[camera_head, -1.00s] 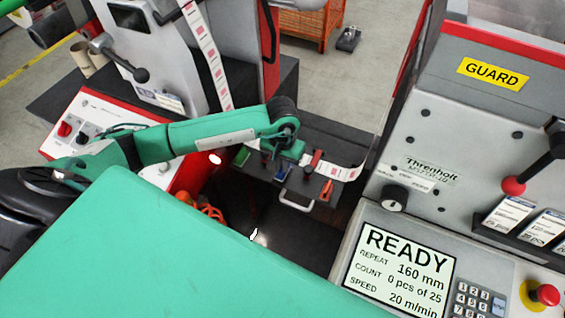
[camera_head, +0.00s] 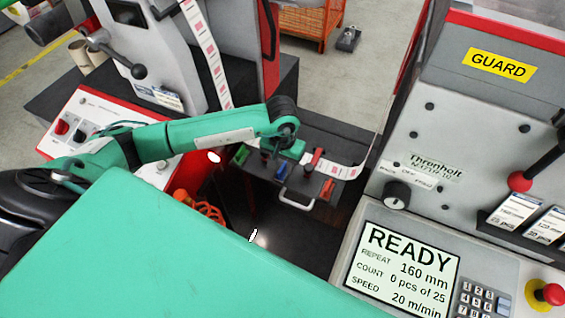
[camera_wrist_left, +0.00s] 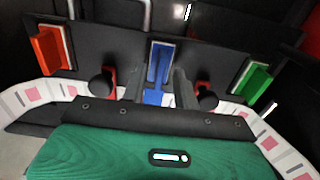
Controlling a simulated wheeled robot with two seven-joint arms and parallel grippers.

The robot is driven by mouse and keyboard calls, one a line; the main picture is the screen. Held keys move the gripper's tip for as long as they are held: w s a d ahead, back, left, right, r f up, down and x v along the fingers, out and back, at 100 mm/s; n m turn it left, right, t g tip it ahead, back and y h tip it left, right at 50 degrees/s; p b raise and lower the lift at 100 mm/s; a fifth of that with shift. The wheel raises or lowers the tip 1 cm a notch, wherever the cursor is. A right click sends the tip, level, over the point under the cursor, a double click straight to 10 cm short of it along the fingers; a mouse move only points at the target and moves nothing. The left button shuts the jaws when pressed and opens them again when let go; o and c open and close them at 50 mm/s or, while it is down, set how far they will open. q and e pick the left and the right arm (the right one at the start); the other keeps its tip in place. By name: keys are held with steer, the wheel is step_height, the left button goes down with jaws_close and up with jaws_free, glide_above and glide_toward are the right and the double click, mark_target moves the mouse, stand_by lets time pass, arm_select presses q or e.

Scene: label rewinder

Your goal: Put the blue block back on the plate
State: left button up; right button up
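The blue block (camera_wrist_left: 160,63) stands at the dark plate (camera_wrist_left: 215,62) in the left wrist view, framed between my left gripper's two fingers. My left gripper (camera_wrist_left: 160,80) is open, with a dark finger on each side of the blue block; I cannot tell whether either finger touches it. In the head view my left gripper (camera_head: 287,149) is low over the black plate (camera_head: 262,176) with the handle, and hides much of the blue block. My right gripper is not in view.
An orange block (camera_wrist_left: 50,48) and a green block (camera_wrist_left: 253,82) sit either side. Black knobs (camera_wrist_left: 103,80) stand near the fingers. A printed label strip (camera_wrist_left: 285,155) curves around the plate. The control panel (camera_head: 400,262) is close on the right.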

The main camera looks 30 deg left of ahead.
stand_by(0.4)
